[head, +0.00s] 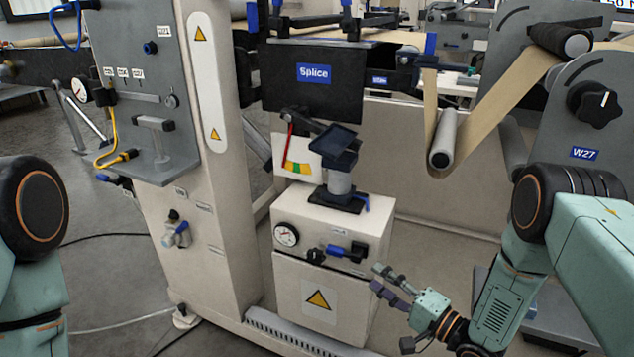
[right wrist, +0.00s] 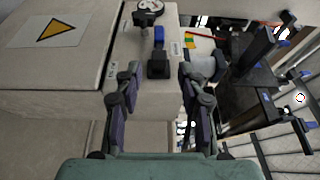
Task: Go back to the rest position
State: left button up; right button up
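My right gripper (head: 379,278) is low in front of the white cabinet (head: 335,312), to the right of its front face in the head view. In the right wrist view my right gripper (right wrist: 161,80) has its two fingers apart with nothing between them. Beyond the gap is a blue and black valve handle (right wrist: 158,52) on the cabinet; the same handle (head: 346,250) shows in the head view. The fingers look apart from it. Only a teal and black part of my left arm shows at the left edge of the head view; my left gripper is out of sight.
A pressure gauge (head: 287,235) is on the cabinet, with a dark clamp-like device (head: 338,160) on top. The Splice panel (head: 312,75) is behind. Brown web runs over a roller (head: 442,138) at the right, near the W27 panel (head: 590,110). Floor at the left holds cables.

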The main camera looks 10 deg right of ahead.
jog(key=s+f+n+g+h+p, duration=0.2)
jog(key=s+f+n+g+h, duration=0.5)
jog(key=s+f, duration=0.65)
jog(key=s+r+n+g+h+p, duration=0.1)
jog(key=s+r+g, duration=0.3)
jog(key=s, duration=0.6)
jog(key=s+r+n+g+h+p, duration=0.2)
jog(key=s+r+g, duration=0.1)
jog(key=s, duration=0.8)
jog(key=shift+s+r+n+g+p, duration=0.25)
jog(key=shift+r+n+g+p, duration=0.15)
jog(key=shift+g, duration=0.2)
jog(key=shift+a+f, duration=0.1)
jog(key=shift+s, duration=0.1)
